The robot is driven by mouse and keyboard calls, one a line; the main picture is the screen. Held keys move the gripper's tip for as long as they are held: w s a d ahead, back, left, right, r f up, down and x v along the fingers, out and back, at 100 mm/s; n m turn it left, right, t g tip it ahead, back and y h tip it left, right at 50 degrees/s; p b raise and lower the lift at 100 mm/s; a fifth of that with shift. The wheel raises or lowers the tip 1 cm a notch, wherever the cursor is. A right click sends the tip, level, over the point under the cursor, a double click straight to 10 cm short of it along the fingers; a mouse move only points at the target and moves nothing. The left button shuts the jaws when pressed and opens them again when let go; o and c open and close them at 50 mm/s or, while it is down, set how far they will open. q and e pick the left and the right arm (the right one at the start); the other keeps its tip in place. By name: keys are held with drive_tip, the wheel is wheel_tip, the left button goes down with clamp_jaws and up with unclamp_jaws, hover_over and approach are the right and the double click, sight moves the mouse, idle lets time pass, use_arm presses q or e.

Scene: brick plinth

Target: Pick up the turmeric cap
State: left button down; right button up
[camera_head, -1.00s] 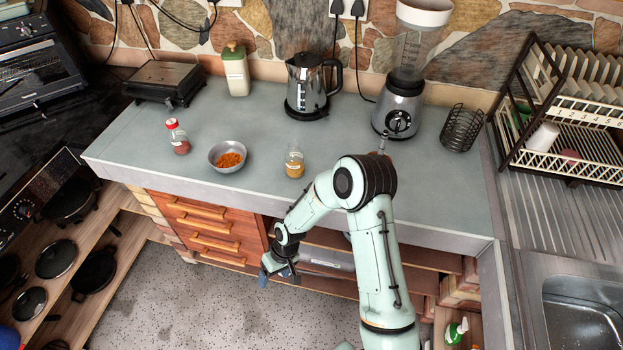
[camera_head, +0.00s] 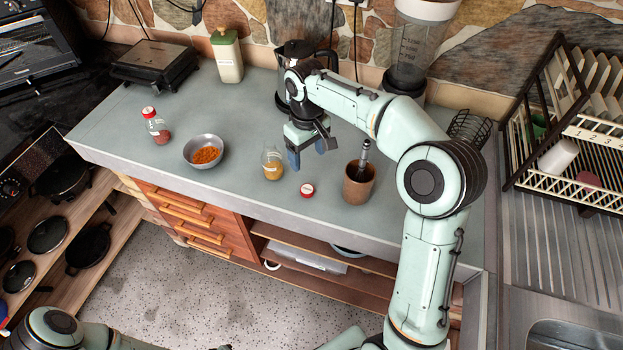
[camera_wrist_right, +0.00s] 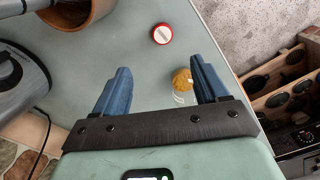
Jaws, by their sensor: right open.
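The turmeric cap (camera_head: 307,190), a small red disc with a pale top, lies on the grey counter just right of an open glass jar of yellow powder (camera_head: 272,165). It also shows in the right wrist view (camera_wrist_right: 162,34), beyond the fingertips and roughly centred between them. My right gripper (camera_head: 308,157) is open and empty above the counter, behind the cap and apart from it. Its blue fingers (camera_wrist_right: 160,65) also show in the wrist view, with the jar partly hidden by one finger. My left gripper is out of view; part of my left arm shows at the bottom left.
A brown cup (camera_head: 357,186) holding a dark-handled tool stands close right of the cap. A bowl of orange powder (camera_head: 204,151) and a red-capped jar (camera_head: 156,127) stand to the left. The kettle (camera_head: 294,55) and blender (camera_head: 413,45) are behind. The counter's front edge is near the cap.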

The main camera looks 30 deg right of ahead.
drive_tip(key=b, duration=0.1)
hover_over(306, 188)
drive_tip(key=f, duration=0.7)
drive_tip(key=shift+s+d+f, duration=0.15)
drive_tip(key=shift+s+f, duration=0.2)
drive_tip(key=shift+f, duration=0.05)
drive_tip(key=shift+w+a+f, duration=0.1)
drive_tip(key=shift+w+f, duration=0.1)
drive_tip(key=shift+f, duration=1.2)
drive_tip(key=shift+w+a+f, duration=0.1)
drive_tip(key=shift+w+f, duration=0.1)
drive_tip(key=shift+f, duration=1.15)
drive_tip(key=c, duration=1.1)
